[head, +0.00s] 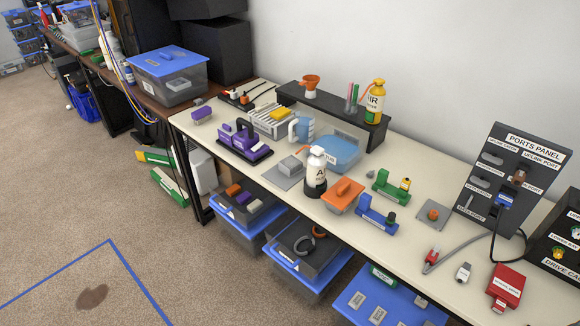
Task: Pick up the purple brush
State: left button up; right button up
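A small purple piece (202,114) lies at the far left end of the white table, near its edge. It looks like the brush, but its bristles are too small to make out. A larger purple and dark device (243,141) stands just to its right, on the table. Neither of my grippers is in view, and nothing touches the purple piece.
A black raised shelf (330,110) stands behind. Blue bins (238,226) sit below. Carpet (130,200) is open at left.

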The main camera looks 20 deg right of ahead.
aim_at(204, 114)
jog(key=i+j, duration=0.4)
jog(key=i+j+u, duration=0.15)
jog(key=i+j, duration=0.25)
jog(key=i, duration=0.15)
jog(key=i+j, duration=0.3)
jog(key=i, duration=0.2)
jog(key=i+j+u, duration=0.1)
jog(key=i+j, duration=0.25)
jog(key=i, duration=0.15)
